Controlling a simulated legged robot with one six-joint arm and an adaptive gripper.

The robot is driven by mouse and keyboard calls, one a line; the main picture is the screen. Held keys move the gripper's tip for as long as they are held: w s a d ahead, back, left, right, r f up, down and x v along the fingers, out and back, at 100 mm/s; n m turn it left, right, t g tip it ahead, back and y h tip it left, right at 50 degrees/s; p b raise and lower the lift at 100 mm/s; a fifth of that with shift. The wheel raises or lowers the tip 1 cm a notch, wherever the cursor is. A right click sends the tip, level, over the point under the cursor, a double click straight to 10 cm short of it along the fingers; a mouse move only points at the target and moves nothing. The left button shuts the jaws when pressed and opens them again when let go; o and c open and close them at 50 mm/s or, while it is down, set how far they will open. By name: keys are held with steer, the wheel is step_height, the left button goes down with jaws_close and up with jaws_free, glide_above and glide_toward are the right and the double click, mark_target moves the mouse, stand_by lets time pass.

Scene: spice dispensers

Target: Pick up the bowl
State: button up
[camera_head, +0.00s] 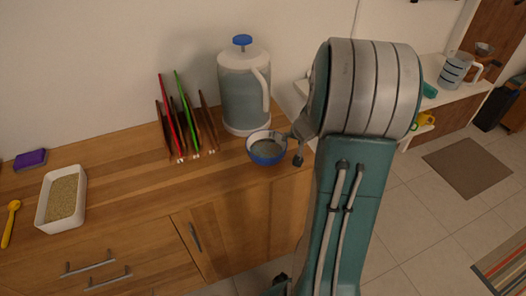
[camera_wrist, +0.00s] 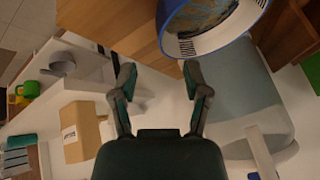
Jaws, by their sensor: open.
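The bowl (camera_head: 266,148) is blue outside with a pale rim and grey-brown inside. It stands upright on the wooden counter near its right end, in front of the white pitcher. In the wrist view the bowl (camera_wrist: 205,22) is at the top, partly cut off by the frame edge. My gripper (camera_head: 298,146) is just right of the bowl in the head view, mostly hidden behind my arm. In the wrist view my gripper (camera_wrist: 158,78) has its two fingers apart with nothing between them. The bowl lies beyond the right finger, not between the fingers.
The large pitcher with a blue lid (camera_head: 245,88) stands close behind the bowl. A rack of red, green and brown boards (camera_head: 183,125) is to its left. A white tray of grain (camera_head: 62,198), a purple sponge (camera_head: 31,159) and a yellow spoon (camera_head: 10,224) are far left. The counter's middle is clear.

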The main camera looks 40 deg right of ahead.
mark_target(285, 148)
steer(key=f, duration=0.1)
steer(key=w+f, duration=0.1)
steer(key=f, duration=0.1)
steer(key=shift+w+a, duration=0.3)
steer(key=shift+w, duration=0.1)
steer(key=shift+w+a, duration=0.1)
steer(key=shift+a, duration=0.2)
steer(key=shift+w+a+f, duration=0.15)
steer(key=shift+f, duration=0.15)
steer(key=d+f, duration=0.1)
steer(key=w+f, duration=0.1)
steer(key=w+d+f, duration=0.1)
steer(key=f, duration=0.1)
steer(key=shift+d+f, duration=0.1)
steer(key=shift+d, duration=0.25)
steer(key=shift+a, duration=0.6)
jaws_close()
steer(key=shift+d, duration=0.4)
